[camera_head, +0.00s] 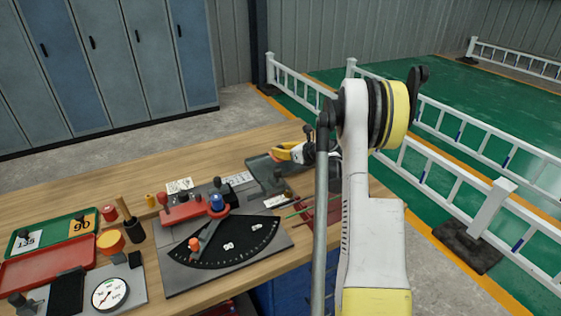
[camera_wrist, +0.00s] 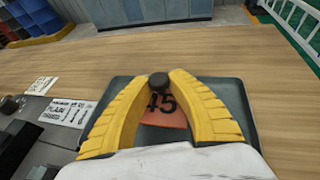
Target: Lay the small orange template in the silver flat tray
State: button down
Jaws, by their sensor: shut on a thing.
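The small orange template (camera_wrist: 165,118), marked 45, has a black knob (camera_wrist: 158,82) on top. My gripper (camera_wrist: 158,84) has its yellow fingers closed on that knob in the wrist view. The template hangs between the fingers, over the grey flat tray (camera_wrist: 236,100); I cannot tell whether it touches the tray. In the head view my gripper (camera_head: 285,152) is over the far right part of the bench, at the grey tray (camera_head: 262,166). The template is not clearly visible there, being hidden by the gripper.
A black protractor plate (camera_head: 232,246) with a red clamp block (camera_head: 185,208) stands in front of the tray. A green tray (camera_head: 48,222) with numbered plates, a red tray (camera_head: 45,268) and a dial gauge (camera_head: 110,293) are at left. Bare wood lies behind the tray.

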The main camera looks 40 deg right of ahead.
jog(key=shift+f+b, duration=0.85)
jog(key=shift+f, duration=1)
jog(key=shift+f, duration=0.15)
jog(key=c, duration=1.3)
grip_release()
jog(key=shift+o, duration=0.2)
